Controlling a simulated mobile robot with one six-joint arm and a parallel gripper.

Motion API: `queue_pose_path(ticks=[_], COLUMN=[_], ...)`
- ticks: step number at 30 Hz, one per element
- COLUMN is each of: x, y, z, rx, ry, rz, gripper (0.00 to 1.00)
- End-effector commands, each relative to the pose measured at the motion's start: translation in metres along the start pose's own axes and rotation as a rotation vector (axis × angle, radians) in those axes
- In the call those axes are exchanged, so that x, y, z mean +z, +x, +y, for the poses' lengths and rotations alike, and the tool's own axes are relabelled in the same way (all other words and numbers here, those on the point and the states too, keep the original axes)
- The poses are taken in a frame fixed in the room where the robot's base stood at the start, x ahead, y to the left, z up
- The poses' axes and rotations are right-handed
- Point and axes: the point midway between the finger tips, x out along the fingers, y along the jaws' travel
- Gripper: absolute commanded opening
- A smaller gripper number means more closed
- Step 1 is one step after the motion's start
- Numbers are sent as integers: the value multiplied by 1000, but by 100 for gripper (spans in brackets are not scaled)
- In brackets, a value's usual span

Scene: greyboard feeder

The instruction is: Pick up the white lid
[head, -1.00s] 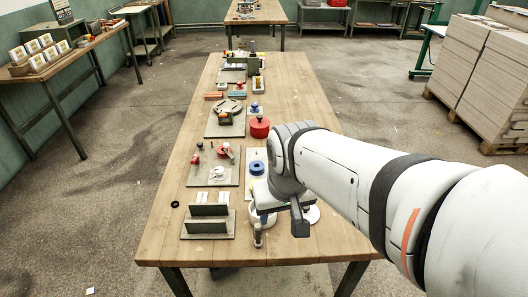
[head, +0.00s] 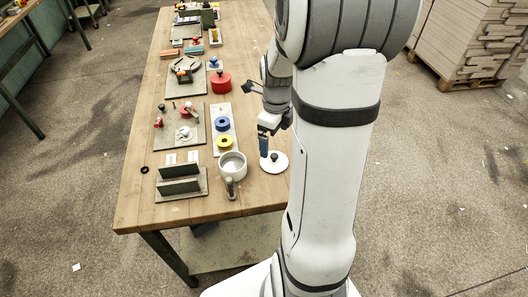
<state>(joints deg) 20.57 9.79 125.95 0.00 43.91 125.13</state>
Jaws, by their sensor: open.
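The white lid (head: 275,163) lies flat near the right edge of the wooden table. It is a round disc with a dark knob in its middle. My gripper (head: 264,147) is just above and behind the lid, pointing down, with a blue-grey finger near the knob. The gripper is open. I cannot tell whether a finger touches the knob. A white pot (head: 232,166) without a cover stands just left of the lid.
Left of the gripper a white board (head: 224,117) holds a blue ring (head: 222,124) and a yellow ring (head: 225,143). A red pot (head: 221,81) stands farther back.

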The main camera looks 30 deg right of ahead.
Motion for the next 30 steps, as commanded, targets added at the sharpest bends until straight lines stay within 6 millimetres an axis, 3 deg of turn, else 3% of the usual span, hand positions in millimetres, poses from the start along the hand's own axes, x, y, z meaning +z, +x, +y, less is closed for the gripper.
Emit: queue_pose_path(ticks=[5,21,30], x=[-1,-1,-1], y=[12,79,83], z=[-5,2,1], rx=[7,7,5], ry=[89,91,91], rz=[5,5,3], gripper=[100,100,99])
